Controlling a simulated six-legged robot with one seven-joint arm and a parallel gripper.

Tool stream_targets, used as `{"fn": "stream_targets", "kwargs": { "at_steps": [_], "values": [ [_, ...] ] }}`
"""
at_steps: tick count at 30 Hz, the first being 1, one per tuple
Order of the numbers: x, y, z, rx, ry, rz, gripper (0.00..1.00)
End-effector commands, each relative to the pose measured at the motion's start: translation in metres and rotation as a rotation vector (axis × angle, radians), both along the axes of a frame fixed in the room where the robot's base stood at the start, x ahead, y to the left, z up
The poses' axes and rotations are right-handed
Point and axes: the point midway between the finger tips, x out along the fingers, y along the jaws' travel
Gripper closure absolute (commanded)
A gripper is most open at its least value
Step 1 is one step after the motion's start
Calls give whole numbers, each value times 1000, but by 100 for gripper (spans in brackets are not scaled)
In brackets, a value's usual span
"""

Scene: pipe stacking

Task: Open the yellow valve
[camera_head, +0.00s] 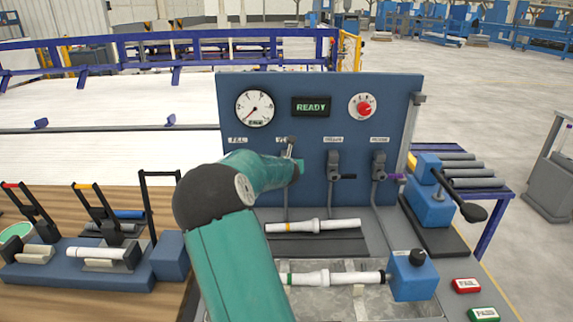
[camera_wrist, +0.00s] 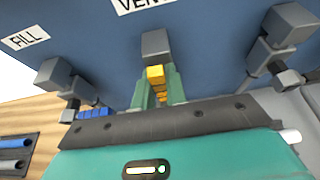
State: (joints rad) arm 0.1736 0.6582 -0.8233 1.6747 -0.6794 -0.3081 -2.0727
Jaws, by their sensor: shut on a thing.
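The yellow valve (camera_wrist: 155,73) shows in the wrist view as a yellow handle under a grey valve body, below a label that begins "VEN". My gripper (camera_wrist: 157,86) has a green finger on each side of the handle and is shut on it. The handle points away from the panel toward my wrist. In the head view my gripper (camera_head: 294,168) is at the blue panel (camera_head: 315,120), and my arm hides the yellow handle. The panel's display (camera_head: 311,106) reads READY.
Two more valves, black-handled (camera_head: 334,168) and purple-handled (camera_head: 380,170), are on the panel to the right. The FILL valve (camera_wrist: 56,74) is left of my gripper. White pipes (camera_head: 313,226) (camera_head: 330,278) lie below. A blue lever press (camera_head: 430,204) stands at the right.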

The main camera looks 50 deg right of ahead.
Motion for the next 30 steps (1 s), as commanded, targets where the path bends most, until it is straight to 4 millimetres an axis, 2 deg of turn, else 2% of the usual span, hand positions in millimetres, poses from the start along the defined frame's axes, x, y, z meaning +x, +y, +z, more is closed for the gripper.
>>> {"fn": "stream_targets", "kwargs": {
  "at_steps": [8,9,12,23,30],
  "values": [
    [1,0,1,-4,3,4,100],
    [1,1,1,-4,3,4,85],
    [1,1,0,-3,2,4,65],
    [-1,3,1,-2,2,2,65],
    [-19,26,14,-1,-1,5,65]
  ]
}}
